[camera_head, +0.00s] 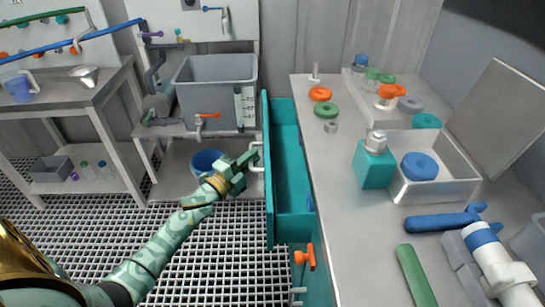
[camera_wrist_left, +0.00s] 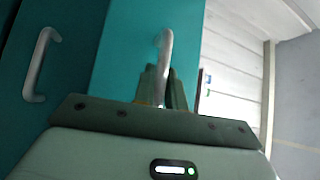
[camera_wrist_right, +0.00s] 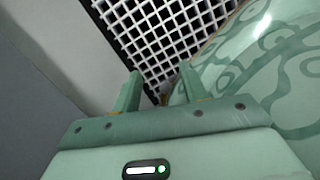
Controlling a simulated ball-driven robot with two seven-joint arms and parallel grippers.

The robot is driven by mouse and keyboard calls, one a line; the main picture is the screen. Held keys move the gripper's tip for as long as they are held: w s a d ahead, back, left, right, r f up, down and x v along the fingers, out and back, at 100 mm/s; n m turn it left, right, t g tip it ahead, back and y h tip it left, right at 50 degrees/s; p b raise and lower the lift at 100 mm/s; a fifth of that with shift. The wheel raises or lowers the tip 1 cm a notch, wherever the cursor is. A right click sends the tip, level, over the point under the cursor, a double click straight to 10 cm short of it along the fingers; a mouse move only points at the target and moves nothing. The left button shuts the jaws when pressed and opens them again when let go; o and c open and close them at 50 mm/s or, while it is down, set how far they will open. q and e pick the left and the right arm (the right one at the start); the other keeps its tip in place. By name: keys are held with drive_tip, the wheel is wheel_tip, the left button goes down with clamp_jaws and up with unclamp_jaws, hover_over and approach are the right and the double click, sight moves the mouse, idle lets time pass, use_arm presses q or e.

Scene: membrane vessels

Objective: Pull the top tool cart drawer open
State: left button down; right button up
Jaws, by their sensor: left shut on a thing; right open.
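The top drawer (camera_head: 290,165) of the teal tool cart stands partly out to the left of the cart, and its open inside shows. Its front panel (camera_head: 269,190) faces left. My left gripper (camera_head: 250,160) is at that front and is shut on the pale drawer handle (camera_wrist_left: 166,48), with the fingers (camera_wrist_left: 160,80) on either side of the bar in the left wrist view. My right gripper (camera_wrist_right: 160,82) is open and empty above the grating floor. It does not show in the head view.
The metal cart top (camera_head: 345,200) holds a teal block-shaped bottle (camera_head: 374,165), an open tray (camera_head: 440,192), a blue tool (camera_head: 440,221) and a green rod (camera_head: 416,275). Another drawer handle (camera_wrist_left: 36,65) shows beside the held one. A grey tank (camera_head: 215,95) stands left. Grating floor (camera_head: 220,260) is clear.

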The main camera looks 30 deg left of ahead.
use_arm(q)
drive_tip(key=s+a+b, duration=0.1)
drive_tip(key=s+a, duration=1)
drive_tip(key=a, duration=0.4)
drive_tip(key=shift+s, duration=0.3)
use_arm(e)
drive_tip(key=shift+w+f, duration=0.15)
drive_tip(key=shift+f, duration=0.15)
use_arm(q)
drive_tip(key=shift+f, duration=0.1)
use_arm(e)
drive_tip(key=shift+d, duration=0.1)
use_arm(q)
drive_tip(key=c, duration=1.5)
unclamp_jaws()
drive_tip(key=shift+a, duration=0.1)
drive_tip(key=shift+o, duration=0.2)
drive_tip(key=s+a+f+p, duration=0.2)
drive_tip(key=s, duration=1.4)
use_arm(e)
drive_tip(key=shift+s+a+r, duration=0.2)
drive_tip(key=shift+a+r, duration=0.25)
drive_tip(key=shift+a, duration=0.05)
drive_tip(key=shift+s+a+r, duration=0.2)
drive_tip(key=shift+a+r, duration=0.2)
drive_tip(key=shift+a, duration=0.05)
